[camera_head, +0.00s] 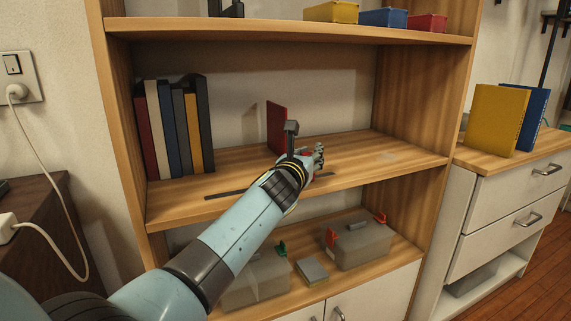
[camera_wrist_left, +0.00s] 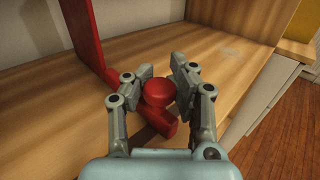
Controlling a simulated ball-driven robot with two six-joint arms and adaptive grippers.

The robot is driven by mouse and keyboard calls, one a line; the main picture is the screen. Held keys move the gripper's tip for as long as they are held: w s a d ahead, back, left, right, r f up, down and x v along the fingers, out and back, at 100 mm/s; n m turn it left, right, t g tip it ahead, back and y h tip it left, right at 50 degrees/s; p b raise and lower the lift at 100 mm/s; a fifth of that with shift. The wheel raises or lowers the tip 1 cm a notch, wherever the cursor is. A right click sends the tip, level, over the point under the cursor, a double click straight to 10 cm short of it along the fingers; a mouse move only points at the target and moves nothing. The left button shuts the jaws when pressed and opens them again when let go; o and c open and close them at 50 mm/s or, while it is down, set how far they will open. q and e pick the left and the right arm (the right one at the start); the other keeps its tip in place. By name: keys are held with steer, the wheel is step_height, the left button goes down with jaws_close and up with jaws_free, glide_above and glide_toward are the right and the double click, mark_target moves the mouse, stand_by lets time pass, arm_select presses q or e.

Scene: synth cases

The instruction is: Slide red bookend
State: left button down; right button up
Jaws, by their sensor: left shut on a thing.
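The red bookend (camera_head: 277,127) stands upright on the middle shelf (camera_head: 390,150), right of a row of books and apart from them. In the left wrist view, its red plate (camera_wrist_left: 92,35) is at the upper left, and a round red knob (camera_wrist_left: 158,92) sits on its low red foot. My left gripper (camera_head: 312,155) reaches over the shelf front. In the left wrist view, my left gripper (camera_wrist_left: 158,80) has its fingers on both sides of the knob and is shut on it. My forearm hides part of the shelf and the bookend's foot in the head view.
The upright books (camera_head: 178,128) lean near the left wall of the middle shelf; bare shelf separates them from the bookend. A dark strip (camera_head: 225,193) runs along the shelf front. Lidded bins (camera_head: 362,245) stand below. A yellow book (camera_head: 494,118) and a blue book (camera_head: 533,120) stand on the right cabinet.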

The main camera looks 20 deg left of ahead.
arm_select(q)
steer(key=shift+w+d+f, duration=0.3)
steer(key=shift+w+d, duration=0.15)
steer(key=shift+d, duration=0.2)
arm_select(e)
steer(key=shift+s+a+f, duration=0.1)
steer(key=shift+a+f, duration=0.15)
steer(key=shift+f, duration=0.05)
steer(key=shift+a, duration=0.1)
arm_select(q)
steer(key=c, duration=1.5)
jaws_free()
steer(key=o, duration=0.5)
steer(key=shift+d+r, duration=0.15)
steer(key=shift+d, duration=0.05)
steer(key=shift+c, duration=0.2)
steer(key=shift+a, duration=0.15)
steer(key=s+d, duration=0.1)
steer(key=s, duration=1.1)
arm_select(e)
steer(key=shift+d, duration=0.2)
